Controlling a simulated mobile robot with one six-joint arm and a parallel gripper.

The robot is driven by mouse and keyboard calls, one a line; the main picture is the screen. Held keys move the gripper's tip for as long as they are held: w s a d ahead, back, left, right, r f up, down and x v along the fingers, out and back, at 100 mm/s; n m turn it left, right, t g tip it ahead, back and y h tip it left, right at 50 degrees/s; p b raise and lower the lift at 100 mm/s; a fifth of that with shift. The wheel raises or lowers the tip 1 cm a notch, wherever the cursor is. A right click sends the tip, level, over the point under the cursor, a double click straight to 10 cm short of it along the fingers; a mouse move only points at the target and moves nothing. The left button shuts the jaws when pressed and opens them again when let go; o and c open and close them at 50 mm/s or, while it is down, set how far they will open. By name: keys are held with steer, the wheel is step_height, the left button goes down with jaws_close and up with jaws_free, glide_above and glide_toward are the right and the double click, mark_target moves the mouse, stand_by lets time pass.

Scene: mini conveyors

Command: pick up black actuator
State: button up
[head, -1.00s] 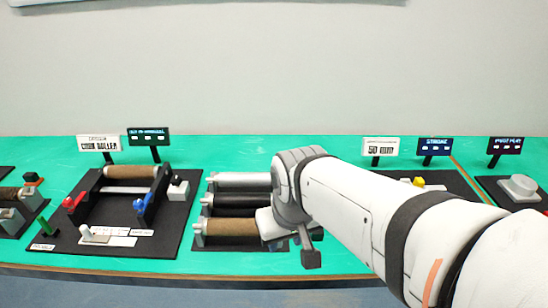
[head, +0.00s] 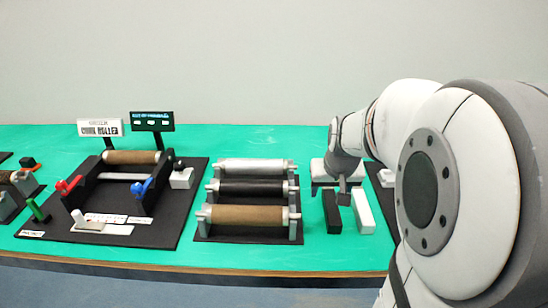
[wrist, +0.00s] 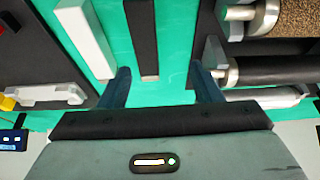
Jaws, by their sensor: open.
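The black actuator looks to be the dark bar (head: 332,212) lying on the green table, just right of the roller rack. In the wrist view the black bar (wrist: 142,40) runs away from my gripper, between the lines of its two fingers. My gripper (wrist: 163,88) is open and empty, with its fingers apart. In the head view my gripper (head: 343,192) hangs over the far end of the bar. Whether the fingers reach down beside the bar I cannot tell.
A white bar (head: 363,212) lies parallel, close on the right. The rack with silver, black and brown rollers (head: 245,216) stands close on the left. A black station board (head: 160,232) is farther left. Bare green table (head: 290,262) lies in front.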

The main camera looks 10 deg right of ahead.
mark_target(331, 201)
steer(key=shift+w+d+f+b, duration=0.15)
steer(key=shift+w+d+f, duration=0.3)
steer(key=shift+d+f, duration=0.2)
steer(key=shift+w+d+f+b, duration=0.15)
steer(key=shift+w+d+f, duration=0.35)
steer(key=shift+f, duration=0.1)
steer(key=x, duration=0.7)
steer(key=shift+d+b, duration=0.2)
steer(key=shift+b, duration=0.15)
steer(key=shift+r, duration=0.1)
jaws_close()
